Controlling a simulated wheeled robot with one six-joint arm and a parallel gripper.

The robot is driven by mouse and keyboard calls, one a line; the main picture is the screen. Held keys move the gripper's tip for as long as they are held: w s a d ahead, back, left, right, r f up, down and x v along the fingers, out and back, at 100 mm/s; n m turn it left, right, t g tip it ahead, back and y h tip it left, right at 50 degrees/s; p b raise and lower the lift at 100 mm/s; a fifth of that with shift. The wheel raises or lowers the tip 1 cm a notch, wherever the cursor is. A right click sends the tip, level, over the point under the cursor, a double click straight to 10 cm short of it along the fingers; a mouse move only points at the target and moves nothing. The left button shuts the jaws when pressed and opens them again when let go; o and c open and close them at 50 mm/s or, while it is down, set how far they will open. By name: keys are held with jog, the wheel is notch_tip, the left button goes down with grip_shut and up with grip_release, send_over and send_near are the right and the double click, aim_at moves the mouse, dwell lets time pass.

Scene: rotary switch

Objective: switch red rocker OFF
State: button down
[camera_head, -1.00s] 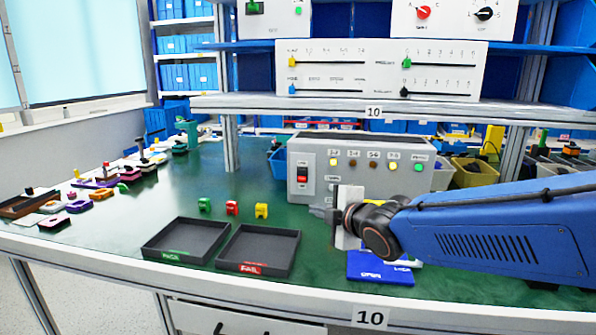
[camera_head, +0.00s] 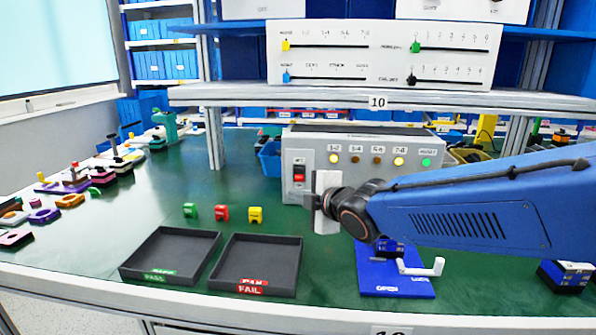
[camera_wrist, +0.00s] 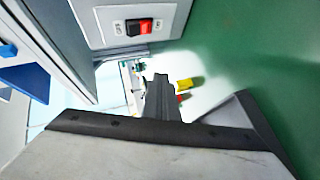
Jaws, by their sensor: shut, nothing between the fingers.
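The red rocker (camera_head: 299,173) sits on the left part of the grey control box's front face. It also shows in the wrist view (camera_wrist: 143,26), red with a dark side, in a pale plate with small labels too blurred to read. I cannot tell which side of it is pressed in. My gripper (camera_head: 308,201) is shut and empty in front of the box, a little below the rocker and apart from it. In the wrist view, the dark closed fingers (camera_wrist: 161,80) point past the box face, with the rocker above them in the picture.
A blue OPEN plate (camera_head: 378,285) lies below my arm. A shelf (camera_head: 300,97) hangs above.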

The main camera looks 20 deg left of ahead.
jog(key=w+a+r, duration=0.1)
jog(key=w+a, duration=0.1)
jog(key=w, duration=0.6)
jog(key=shift+w, duration=0.25)
jog(key=shift+w+r, duration=0.1)
dwell(2.0)
jog(key=shift+w+a+r, duration=0.1)
jog(key=shift+w, duration=0.2)
jog(key=shift+w, duration=0.3)
dwell(0.7)
jog(key=shift+s, duration=0.15)
jog(key=shift+s, duration=0.6)
jog(key=shift+s, duration=0.1)
jog(key=shift+s+d+f, duration=0.15)
jog(key=shift+s+d, duration=0.1)
jog(key=shift+s, duration=0.5)
jog(key=shift+s+d+f, duration=0.15)
jog(key=shift+s+d, duration=0.05)
jog(key=shift+s, duration=0.6)
jog(key=shift+s+d+f, duration=0.15)
jog(key=shift+s+d, duration=0.1)
jog(key=shift+s, duration=0.5)
